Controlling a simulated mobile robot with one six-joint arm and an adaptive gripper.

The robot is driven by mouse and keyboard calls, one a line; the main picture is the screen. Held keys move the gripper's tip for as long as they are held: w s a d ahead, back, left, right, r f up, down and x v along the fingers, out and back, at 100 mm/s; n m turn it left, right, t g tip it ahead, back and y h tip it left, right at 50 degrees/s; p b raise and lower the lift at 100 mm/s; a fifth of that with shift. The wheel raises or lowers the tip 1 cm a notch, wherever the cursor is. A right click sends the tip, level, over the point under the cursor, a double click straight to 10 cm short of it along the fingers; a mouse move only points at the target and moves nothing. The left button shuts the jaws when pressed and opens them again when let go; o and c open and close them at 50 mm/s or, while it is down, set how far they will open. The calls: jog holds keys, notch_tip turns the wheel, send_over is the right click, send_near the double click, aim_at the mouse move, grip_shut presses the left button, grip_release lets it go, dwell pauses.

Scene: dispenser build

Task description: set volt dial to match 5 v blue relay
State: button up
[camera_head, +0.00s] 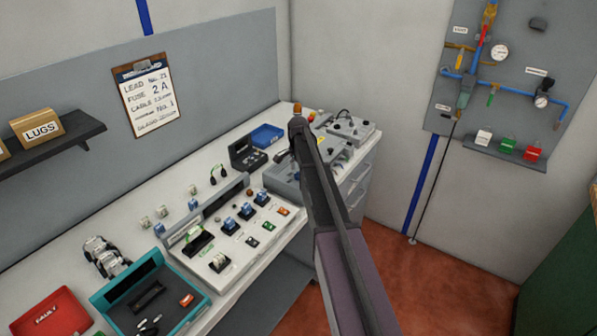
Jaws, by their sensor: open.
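Blue-topped relays stand in a row on the white panel on the bench: one at the front (230,226), one in the middle (246,211), one farther back (262,198). Their markings are too small to read, so I cannot tell which is 5 V. A grey unit (283,180) sits farther along the bench, partly hidden by my arm. I cannot pick out the volt dial on any unit. My gripper (298,125) is a dark tapered shape reaching over the grey unit, seen nearly edge-on. It is open, with nothing visible in it.
A teal tray (195,275) and a red tray (62,315) lie at the bench's near left. A blue tray (267,135) and another grey unit (352,127) stand farther back. A clipboard (147,95) hangs on the back wall. The floor (450,280) at right is clear.

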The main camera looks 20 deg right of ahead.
jog(key=shift+r+p, duration=6.05)
jog(key=shift+r, duration=0.3)
jog(key=s+a+f+n+b, duration=0.3)
jog(key=s+a+n, duration=0.1)
jog(key=s, duration=0.5)
jog(key=s+a+f+n+b, duration=0.4)
jog(key=s+a, duration=0.1)
jog(key=s, duration=0.5)
jog(key=s+a+f+n+b, duration=0.3)
jog(key=s+a+n, duration=0.1)
jog(key=s, duration=0.6)
jog(key=shift+a+f+n+b, duration=0.35)
jog(key=shift+a+n, duration=0.05)
jog(key=shift+a, duration=0.05)
jog(key=shift+s, duration=0.1)
jog(key=s, duration=0.1)
jog(key=s+n, duration=0.1)
jog(key=shift+s+a, duration=0.3)
jog(key=shift+a, duration=0.1)
